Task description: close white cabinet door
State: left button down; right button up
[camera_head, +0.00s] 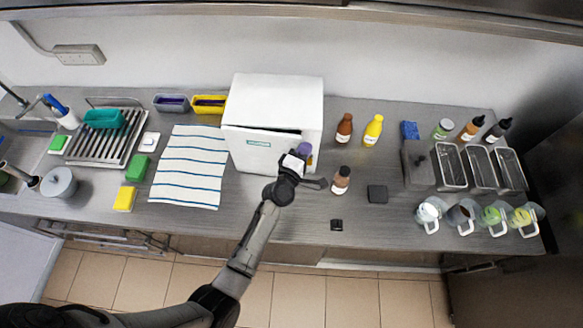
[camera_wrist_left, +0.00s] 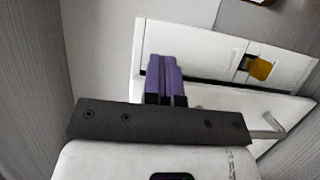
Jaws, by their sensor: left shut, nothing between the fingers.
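The white cabinet (camera_head: 275,100) stands on the steel counter against the wall. Its door (camera_head: 262,155), with a green label, faces the front; a dark gap shows along its top edge, so it looks slightly ajar. My left gripper (camera_head: 304,150) is at the right part of the door front, its purple fingers together and empty. In the left wrist view the shut purple fingers (camera_wrist_left: 165,75) are in front of a white panel of the cabinet (camera_wrist_left: 205,55); I cannot tell whether they touch it. My wrist hides the door's lower right part. My right gripper is not in view.
A dark-capped bottle (camera_head: 341,180) stands close to the right of my left gripper. A brown bottle (camera_head: 344,130) and a yellow bottle (camera_head: 373,130) stand right of the cabinet. A striped towel (camera_head: 190,165) lies to its left. A dark square block (camera_head: 377,194) lies further right.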

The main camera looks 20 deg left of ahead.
pick_arm(q)
jog(key=shift+s+a+b, duration=0.5)
jog(key=shift+s+b, duration=0.1)
jog(key=shift+s, duration=5.25)
jog(key=s+a+f+b, duration=0.1)
jog(key=s+f+b, duration=0.2)
jog(key=f, duration=0.3)
jog(key=s+a+f+m+g+b, duration=0.1)
jog(key=s+f+b, duration=0.2)
jog(key=f, duration=0.3)
jog(key=s+a+f+g+b, duration=0.1)
jog(key=s+f+b, duration=0.3)
jog(key=s+f, duration=0.1)
jog(key=shift+s+a+f+m, duration=0.3)
jog(key=shift+a+f, duration=0.05)
jog(key=shift+f, duration=0.15)
notch_tip(320, 180, up, 10)
jog(key=s+t+h+b, duration=0.1)
jog(key=t+h, duration=0.1)
jog(key=w+d+p, duration=0.1)
jog(key=w+d, duration=0.1)
jog(key=w, duration=1)
jog(key=shift+w+d, duration=0.35)
jog(key=shift+d, duration=0.05)
jog(key=shift+r, duration=0.1)
